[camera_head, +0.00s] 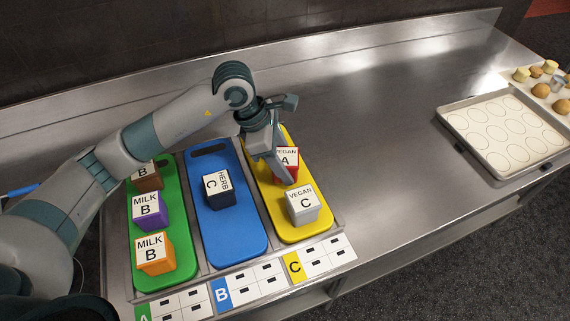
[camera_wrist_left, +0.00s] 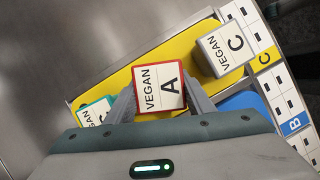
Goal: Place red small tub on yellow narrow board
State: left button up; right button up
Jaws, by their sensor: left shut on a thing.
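The red small tub (camera_head: 287,172), with a white lid reading VEGAN A, is over the yellow narrow board (camera_head: 292,232), between its far end and the grey tub. My left gripper (camera_head: 274,178) is shut on it. In the left wrist view the red tub (camera_wrist_left: 158,88) sits upright between the two fingers (camera_wrist_left: 160,100), with the yellow board (camera_wrist_left: 178,51) beneath or behind it. I cannot tell whether its bottom touches the board. My right gripper is not in view.
A grey VEGAN C tub (camera_head: 303,205) stands on the yellow board's near part. A teal-edged tub (camera_wrist_left: 95,112) shows in the wrist view. The blue board (camera_head: 232,241) carries a dark HERB C tub (camera_head: 218,190); the green board (camera_head: 181,281) carries several tubs. A tray (camera_head: 503,134) stands right.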

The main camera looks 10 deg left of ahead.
pick_arm(q)
jog(key=shift+f, duration=0.85)
jog(key=shift+f, duration=0.15)
jog(key=o, duration=1.2)
